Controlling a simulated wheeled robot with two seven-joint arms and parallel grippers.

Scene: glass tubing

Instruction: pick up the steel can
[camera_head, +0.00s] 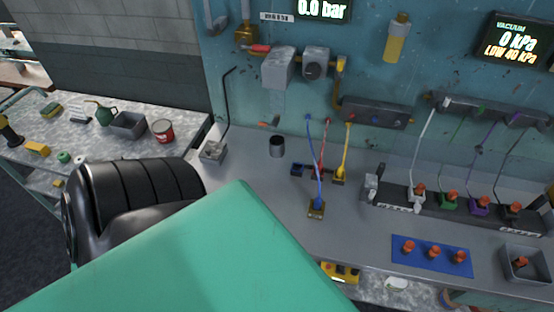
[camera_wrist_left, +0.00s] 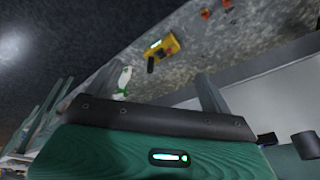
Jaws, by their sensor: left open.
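The steel can (camera_head: 277,147) is a small dark grey cylinder with an open top. It stands upright on the grey bench in the head view, close to the teal back panel and left of the blue, red and yellow tubes. A dark grey cylinder at the right edge of the left wrist view (camera_wrist_left: 307,146) looks like the same can. My left gripper (camera_wrist_left: 134,80) shows its two grey fingers spread apart, with nothing between them. The can is off to the side of the fingers, not touched. In the head view my green arm hides the left fingers. My right gripper is in no view.
A metal block with a bent black rod (camera_head: 214,150) stands left of the can. Tube blocks (camera_head: 317,209) are to its right. A blue mat (camera_head: 432,255) with orange-topped parts and a grey bin (camera_head: 525,262) lie farther right. A side table (camera_head: 90,135) carries a red tin (camera_head: 162,131).

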